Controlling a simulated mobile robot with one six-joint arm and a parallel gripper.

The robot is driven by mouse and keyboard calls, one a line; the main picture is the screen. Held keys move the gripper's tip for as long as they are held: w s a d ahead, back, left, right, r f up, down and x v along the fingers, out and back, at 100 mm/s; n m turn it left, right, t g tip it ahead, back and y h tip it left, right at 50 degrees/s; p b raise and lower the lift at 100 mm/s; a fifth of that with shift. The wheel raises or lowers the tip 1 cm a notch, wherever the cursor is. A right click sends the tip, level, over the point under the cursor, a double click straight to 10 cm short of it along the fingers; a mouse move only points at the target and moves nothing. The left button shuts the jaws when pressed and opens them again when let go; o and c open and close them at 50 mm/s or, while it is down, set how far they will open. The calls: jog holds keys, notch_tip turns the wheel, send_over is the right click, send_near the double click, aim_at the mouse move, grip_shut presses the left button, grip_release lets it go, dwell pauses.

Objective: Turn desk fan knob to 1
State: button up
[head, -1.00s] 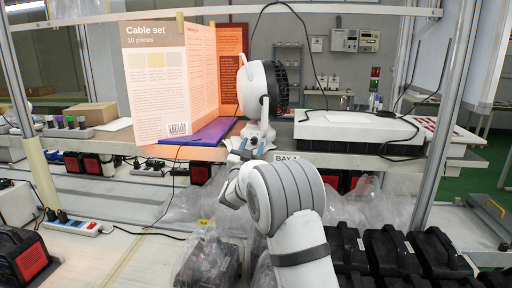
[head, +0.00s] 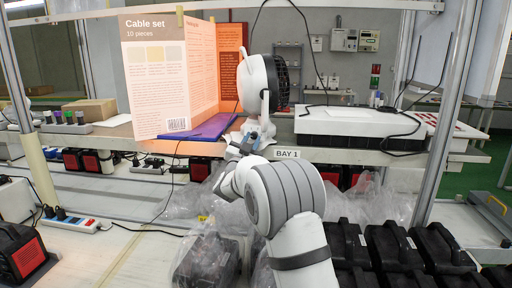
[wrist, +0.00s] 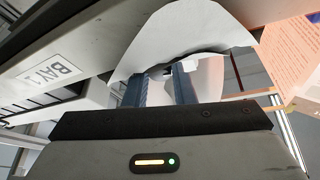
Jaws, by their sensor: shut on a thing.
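The white desk fan (head: 257,88) with a dark cage stands on the shelf edge in the head view, facing right. Its white base fills the upper middle of the wrist view (wrist: 190,38). My gripper (head: 241,147) reaches up to the front of the base. In the wrist view its two blue-grey fingers (wrist: 158,76) point at the base's underside edge and are shut on the knob (wrist: 159,71), which is mostly hidden between the fingertips. The number the knob points to cannot be read.
A white case (head: 355,122) lies to the right. The BAY 1 label (head: 287,153) marks the shelf edge. Black cases (head: 395,250) and plastic wrap sit below.

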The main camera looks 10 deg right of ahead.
jog(key=m+g+b, duration=0.1)
jog(key=m, duration=0.2)
jog(key=m+g+h+b, duration=0.1)
jog(key=m+b, duration=0.1)
jog(key=m, duration=0.1)
jog(key=shift+a+f+h, duration=0.1)
jog(key=shift+f+h, duration=0.1)
jog(key=shift+h, duration=0.1)
jog(key=m+g, duration=0.1)
jog(key=m, duration=0.2)
jog(key=shift+a+r+g, duration=0.1)
jog(key=shift+r+g, duration=0.1)
jog(key=shift+g, duration=0.2)
jog(key=shift+r+m+g, duration=0.1)
jog(key=shift+m+g, duration=0.5)
jog(key=shift+m, duration=1)
jog(key=o, duration=1)
